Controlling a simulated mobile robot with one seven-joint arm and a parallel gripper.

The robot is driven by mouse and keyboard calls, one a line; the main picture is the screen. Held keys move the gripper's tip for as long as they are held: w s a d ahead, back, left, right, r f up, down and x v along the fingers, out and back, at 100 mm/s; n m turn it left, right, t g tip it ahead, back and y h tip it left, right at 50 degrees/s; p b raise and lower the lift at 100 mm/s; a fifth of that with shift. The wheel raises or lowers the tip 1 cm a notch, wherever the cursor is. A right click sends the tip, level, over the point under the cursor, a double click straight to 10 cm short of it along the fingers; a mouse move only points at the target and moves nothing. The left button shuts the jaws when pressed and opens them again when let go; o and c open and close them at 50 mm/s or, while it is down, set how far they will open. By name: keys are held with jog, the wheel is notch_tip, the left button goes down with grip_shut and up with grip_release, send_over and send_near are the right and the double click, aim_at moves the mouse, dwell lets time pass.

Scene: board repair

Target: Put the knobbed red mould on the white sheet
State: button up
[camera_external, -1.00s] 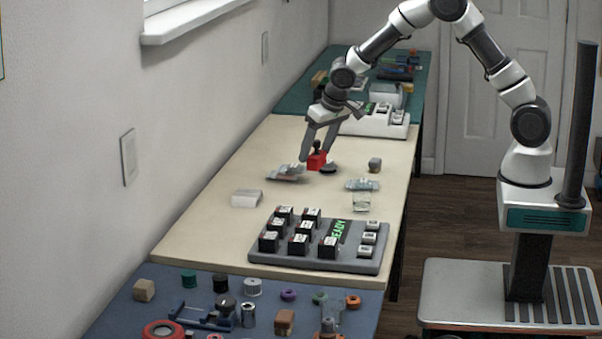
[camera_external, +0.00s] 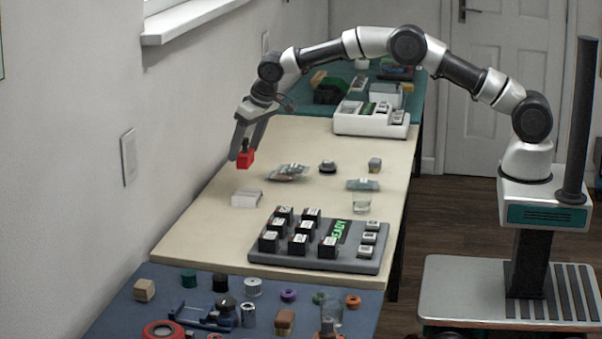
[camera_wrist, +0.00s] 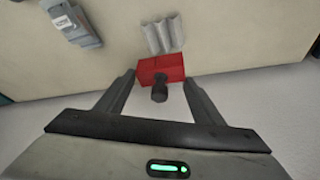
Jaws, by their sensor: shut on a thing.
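The red mould (camera_external: 246,160) is a small block with a dark knob on top. My gripper (camera_external: 244,149) is shut on it and holds it in the air near the wall-side edge of the cream table. In the wrist view the red mould (camera_wrist: 161,68) and its dark knob show between the fingers of my gripper (camera_wrist: 160,84). The white sheet (camera_external: 246,198) lies on the cream table, below and in front of the mould in the outside view. In the wrist view the white sheet (camera_wrist: 163,35) looks ridged and lies just beyond the mould, uncovered.
A grey board (camera_external: 320,257) with several black blocks is nearer the camera. The wall is close on the left.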

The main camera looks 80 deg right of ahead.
notch_tip(320, 180, down, 8)
jog(key=shift+b, duration=0.35)
jog(key=shift+f, duration=0.25)
jog(key=o, duration=1.3)
jog(key=shift+c, duration=0.2)
jog(key=shift+r, duration=0.1)
